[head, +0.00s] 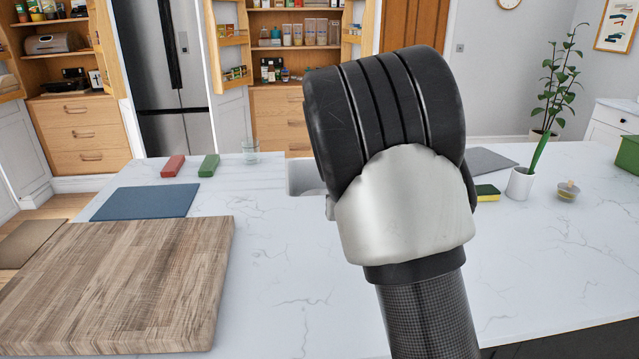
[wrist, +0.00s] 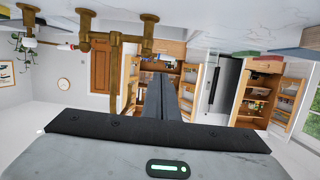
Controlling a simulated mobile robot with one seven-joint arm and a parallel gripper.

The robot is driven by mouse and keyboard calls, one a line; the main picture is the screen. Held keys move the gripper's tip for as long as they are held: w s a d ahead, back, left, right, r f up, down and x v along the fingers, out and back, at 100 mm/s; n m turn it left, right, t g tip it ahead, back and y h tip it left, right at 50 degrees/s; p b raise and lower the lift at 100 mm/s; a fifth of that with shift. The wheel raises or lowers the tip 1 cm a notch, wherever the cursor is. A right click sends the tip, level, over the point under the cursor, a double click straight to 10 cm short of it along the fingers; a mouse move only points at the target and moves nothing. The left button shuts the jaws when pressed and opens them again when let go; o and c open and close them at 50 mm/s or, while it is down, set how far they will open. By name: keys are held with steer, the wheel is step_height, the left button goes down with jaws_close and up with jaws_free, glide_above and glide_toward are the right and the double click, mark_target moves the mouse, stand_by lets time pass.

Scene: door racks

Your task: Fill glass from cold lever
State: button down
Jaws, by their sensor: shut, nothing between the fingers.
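A clear glass (head: 250,152) stands upright on the far side of the white counter, left of the sink (head: 305,178). In the wrist view, which is upside down, a brass tap (wrist: 115,75) shows with levers at both sides. One lever (wrist: 147,45) is close to my fingertips, and the other lever (wrist: 80,43) is farther left and ends in a red and white tip. I cannot tell for sure which is cold. My gripper (wrist: 162,82) is shut and empty, and I cannot tell whether it touches the tap. In the head view my arm hides the tap and my fingers.
A wooden board (head: 120,285) and blue mat (head: 147,203) lie at left. A red block (head: 173,166) and green block (head: 209,165) lie near the glass. A sponge (head: 487,193), white pot (head: 520,184) and small jar (head: 567,191) stand at right. The front middle counter is clear.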

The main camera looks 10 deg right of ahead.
steer(key=a+x, duration=0.1)
steer(key=x, duration=1.4)
steer(key=shift+w+n+t, duration=0.3)
steer(key=shift+n+t, duration=0.1)
steer(key=shift+a+f, duration=0.15)
